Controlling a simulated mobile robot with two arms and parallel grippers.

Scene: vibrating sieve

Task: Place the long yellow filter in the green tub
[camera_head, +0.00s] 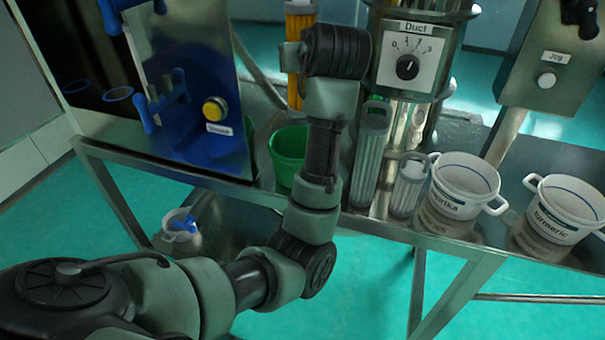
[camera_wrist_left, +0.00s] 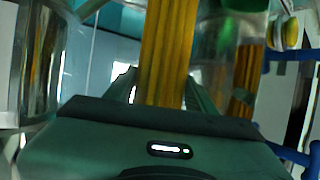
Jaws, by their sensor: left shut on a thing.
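The long yellow filter (camera_head: 299,22) stands roughly upright at the top middle of the head view, with a grey cap. It also rises through the middle of the left wrist view (camera_wrist_left: 168,45). My left gripper (camera_head: 292,56) is shut on the filter, with its fingers on either side of it in the wrist view. My wrist partly hides the gripper in the head view. The green tub (camera_head: 288,150) stands on the metal table, below and nearer than the filter, partly covered by my forearm. My right gripper is in neither view.
A metal column with a "Duct" dial (camera_head: 408,68) stands right of my wrist. Grey-capped filters (camera_head: 370,150) and (camera_head: 408,186) and white pots (camera_head: 465,180) and (camera_head: 563,210) stand along the table's near edge. A blue-fronted cabinet (camera_head: 190,90) is at left.

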